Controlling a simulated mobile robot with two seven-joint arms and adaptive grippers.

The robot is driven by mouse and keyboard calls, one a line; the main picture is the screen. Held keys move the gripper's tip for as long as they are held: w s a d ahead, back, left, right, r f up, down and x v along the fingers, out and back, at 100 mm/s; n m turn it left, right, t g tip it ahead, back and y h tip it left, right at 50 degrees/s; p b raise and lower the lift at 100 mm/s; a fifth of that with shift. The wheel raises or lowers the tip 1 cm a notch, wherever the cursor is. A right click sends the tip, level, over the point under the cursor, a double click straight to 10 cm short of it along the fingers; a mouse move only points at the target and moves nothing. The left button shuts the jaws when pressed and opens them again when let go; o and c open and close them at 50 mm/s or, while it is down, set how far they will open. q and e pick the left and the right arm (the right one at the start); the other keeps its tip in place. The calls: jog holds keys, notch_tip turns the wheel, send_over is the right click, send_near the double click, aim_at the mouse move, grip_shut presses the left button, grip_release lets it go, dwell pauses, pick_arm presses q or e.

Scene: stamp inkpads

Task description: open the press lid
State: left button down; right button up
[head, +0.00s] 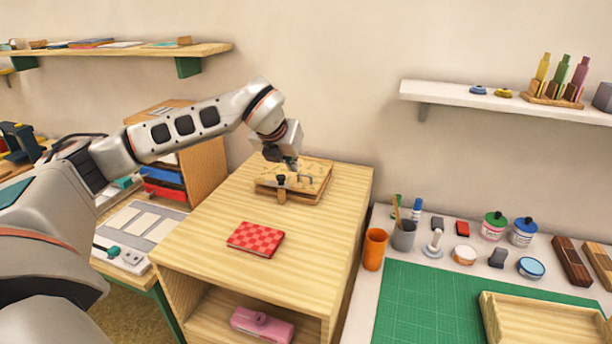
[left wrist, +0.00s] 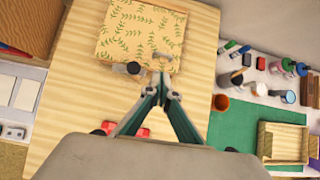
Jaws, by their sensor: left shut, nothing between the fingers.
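The press (head: 319,190) is a low wooden box on the top of the wooden cabinet. Its lid (left wrist: 138,35) has a green leaf pattern and looks to lie flat on the base. A dark knob with a wooden tab (head: 282,195) is at the lid's front edge, and the knob also shows in the left wrist view (left wrist: 133,68). My left gripper (left wrist: 161,76) is shut and empty, its tips by the front edge, just right of the knob. In the head view the gripper (head: 291,164) hides part of the lid. I cannot tell whether the tips touch it. My right gripper is not in view.
A red checkered book (head: 256,239) lies on the cabinet top (head: 205,235) in front of the press. A pink case (head: 262,325) is on the shelf below. To the right, a lower table holds an orange cup (head: 374,249), inkpads and a green mat (head: 425,305). The wall stands behind.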

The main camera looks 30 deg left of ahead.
aim_at(303, 183)
pick_arm(q)
jog(key=x, duration=0.9)
jog(key=shift+w+f, duration=0.15)
jog(key=shift+f, duration=0.15)
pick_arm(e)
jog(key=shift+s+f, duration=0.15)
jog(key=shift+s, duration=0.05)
pick_arm(q)
jog(key=shift+a, duration=0.15)
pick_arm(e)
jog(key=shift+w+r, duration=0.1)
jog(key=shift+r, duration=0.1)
